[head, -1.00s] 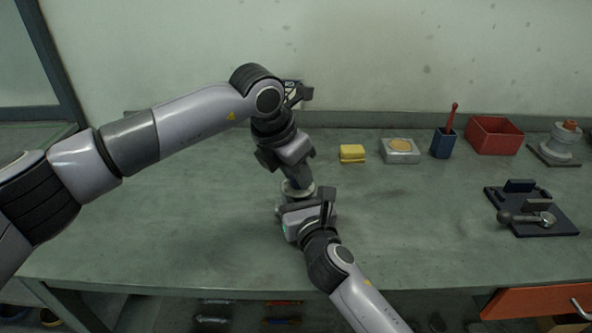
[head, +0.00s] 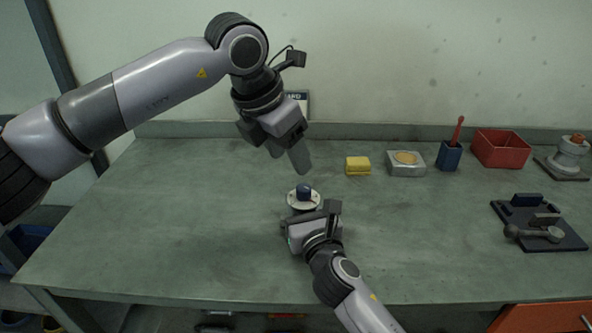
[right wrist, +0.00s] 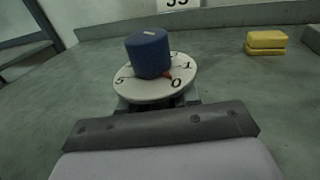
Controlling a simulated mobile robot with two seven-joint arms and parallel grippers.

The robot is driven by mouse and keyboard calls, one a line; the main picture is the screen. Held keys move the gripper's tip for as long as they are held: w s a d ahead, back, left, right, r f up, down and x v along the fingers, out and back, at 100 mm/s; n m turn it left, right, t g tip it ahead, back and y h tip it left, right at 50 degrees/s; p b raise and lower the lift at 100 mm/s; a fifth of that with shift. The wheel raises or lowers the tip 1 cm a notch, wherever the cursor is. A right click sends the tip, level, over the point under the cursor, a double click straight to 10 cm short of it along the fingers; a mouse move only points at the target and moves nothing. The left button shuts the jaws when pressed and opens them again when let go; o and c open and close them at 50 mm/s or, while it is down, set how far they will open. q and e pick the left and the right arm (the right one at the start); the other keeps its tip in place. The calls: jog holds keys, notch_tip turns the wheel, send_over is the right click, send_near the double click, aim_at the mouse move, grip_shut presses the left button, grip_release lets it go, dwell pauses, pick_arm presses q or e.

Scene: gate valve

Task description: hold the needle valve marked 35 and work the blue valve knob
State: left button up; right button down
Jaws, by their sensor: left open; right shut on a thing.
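The needle valve shows in the head view as a white round dial (head: 293,204) with a blue knob (head: 304,191) on top. In the right wrist view the blue knob (right wrist: 148,52) stands on the dial (right wrist: 140,90), and a small red pointer (right wrist: 183,75) sits close to the 0. My right gripper (head: 318,214) is shut on the valve below the dial; its fingers hide most of the valve body. My left gripper (head: 288,157) is open and empty, pointing down above and slightly left of the knob, apart from it.
A sign (right wrist: 178,3), cut off in the right wrist view, stands behind the valve. A yellow sponge (head: 358,165), a grey box (head: 406,169), a blue holder (head: 449,156) and a red bin (head: 500,149) line the back right. A dark fixture (head: 565,240) lies right. The left tabletop is clear.

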pick_arm(q)
jog(key=shift+v, duration=1.5)
pick_arm(e)
jog(key=c, duration=0.7)
grip_release()
jog(key=shift+c, duration=0.2)
